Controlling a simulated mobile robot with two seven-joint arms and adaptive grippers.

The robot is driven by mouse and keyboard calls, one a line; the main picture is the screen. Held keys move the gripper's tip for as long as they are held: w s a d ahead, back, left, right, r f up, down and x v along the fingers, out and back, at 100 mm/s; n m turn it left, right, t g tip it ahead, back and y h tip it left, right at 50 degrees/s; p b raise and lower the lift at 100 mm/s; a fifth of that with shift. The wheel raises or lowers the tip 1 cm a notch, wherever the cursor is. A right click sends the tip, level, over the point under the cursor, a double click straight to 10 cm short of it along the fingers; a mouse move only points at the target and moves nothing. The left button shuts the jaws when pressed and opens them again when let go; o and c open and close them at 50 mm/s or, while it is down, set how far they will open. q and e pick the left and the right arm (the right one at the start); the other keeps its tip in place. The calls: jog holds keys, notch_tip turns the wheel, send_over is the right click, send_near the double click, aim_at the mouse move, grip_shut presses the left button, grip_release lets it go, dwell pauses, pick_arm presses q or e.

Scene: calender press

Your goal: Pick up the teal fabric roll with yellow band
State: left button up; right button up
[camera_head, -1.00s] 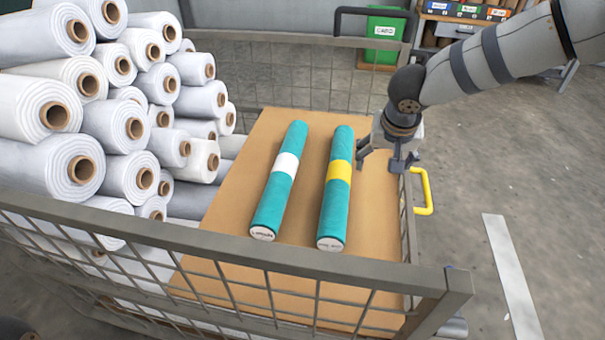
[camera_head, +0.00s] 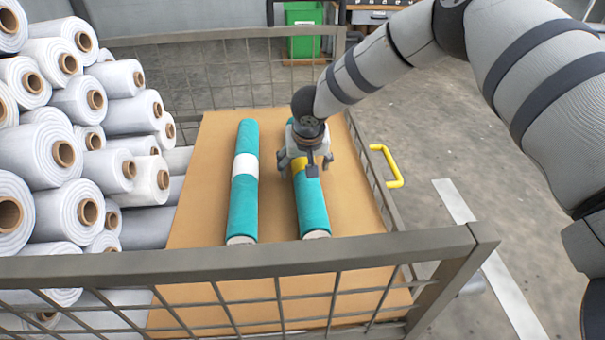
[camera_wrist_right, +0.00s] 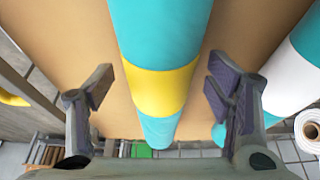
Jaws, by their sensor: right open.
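The teal fabric roll with yellow band (camera_head: 311,208) lies lengthwise on a brown board (camera_head: 274,190) in the mesh cart. My right gripper (camera_head: 303,168) is above its yellow band and hides part of it. In the right wrist view, the yellow band (camera_wrist_right: 160,91) is between the two open fingers (camera_wrist_right: 160,90), with a gap on each side. A teal roll with a white band (camera_head: 244,180) lies to its left, apart from it. It also shows at the right edge of the wrist view (camera_wrist_right: 296,70). My left gripper is not in view.
White rolls with brown cores (camera_head: 75,150) are stacked at the left. The cart's grey front rail (camera_head: 240,258) crosses the foreground, and a yellow handle (camera_head: 390,166) sticks out at its right side. A green bin (camera_head: 302,30) stands behind.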

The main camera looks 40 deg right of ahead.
jog(key=shift+x, duration=0.75)
jog(key=shift+r, duration=0.1)
jog(key=shift+c, duration=0.5)
jog(key=c, duration=1.5)
